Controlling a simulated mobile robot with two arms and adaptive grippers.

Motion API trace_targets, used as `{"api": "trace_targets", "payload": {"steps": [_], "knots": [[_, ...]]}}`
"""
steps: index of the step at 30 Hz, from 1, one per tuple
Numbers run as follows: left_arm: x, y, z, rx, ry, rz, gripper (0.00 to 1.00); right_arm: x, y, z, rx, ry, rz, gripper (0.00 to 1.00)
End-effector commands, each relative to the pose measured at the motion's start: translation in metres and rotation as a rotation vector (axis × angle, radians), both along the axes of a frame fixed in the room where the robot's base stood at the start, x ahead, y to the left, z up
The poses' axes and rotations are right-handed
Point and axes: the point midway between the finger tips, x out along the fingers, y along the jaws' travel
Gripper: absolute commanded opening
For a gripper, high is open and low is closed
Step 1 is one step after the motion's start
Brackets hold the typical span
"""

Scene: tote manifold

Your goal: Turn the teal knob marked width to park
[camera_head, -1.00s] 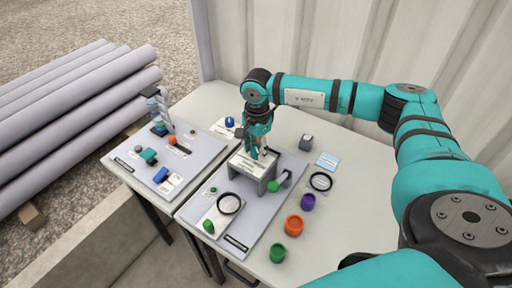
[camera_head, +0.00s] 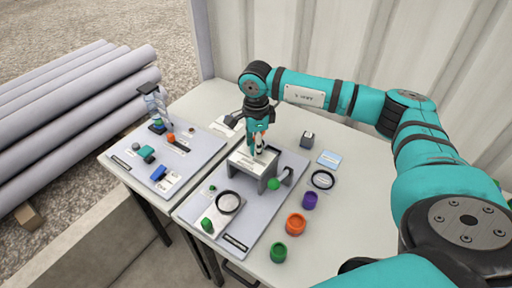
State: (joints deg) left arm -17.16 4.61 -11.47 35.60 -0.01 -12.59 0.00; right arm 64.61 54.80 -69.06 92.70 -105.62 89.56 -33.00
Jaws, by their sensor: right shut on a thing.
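My right gripper (camera_head: 259,147) points down at the back of the grey raised bridge (camera_head: 252,162) on the right-hand board (camera_head: 205,190). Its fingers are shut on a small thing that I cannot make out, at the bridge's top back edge. No teal knob shows clearly there; the fingers and bridge hide that spot. A teal handle (camera_head: 147,153) sits on the left-hand board (camera_head: 190,160), well away from my gripper. The labels are too small to read. My left gripper is not in view.
A green knob (camera_head: 273,184) is close to the bridge's right side. Purple (camera_head: 309,201), orange (camera_head: 296,224) and green (camera_head: 278,253) cups stand along the right board's edge. A grey jointed piece (camera_head: 153,102) rises from the left board.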

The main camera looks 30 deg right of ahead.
Motion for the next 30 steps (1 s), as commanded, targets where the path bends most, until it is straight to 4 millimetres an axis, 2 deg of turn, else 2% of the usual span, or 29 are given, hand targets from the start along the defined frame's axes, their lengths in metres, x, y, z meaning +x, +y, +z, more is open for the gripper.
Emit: {"api": "trace_targets", "payload": {"steps": [6,15,30], "knots": [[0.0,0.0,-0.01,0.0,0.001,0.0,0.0,0.001,0.0,-0.001,0.0,-0.003,-0.173,0.03],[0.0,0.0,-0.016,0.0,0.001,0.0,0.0,0.002,-0.001,0.0,0.0,-0.003,-0.336,0.03],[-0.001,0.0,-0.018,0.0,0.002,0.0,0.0,0.001,-0.001,0.001,-0.001,-0.003,-0.398,0.03]]}}
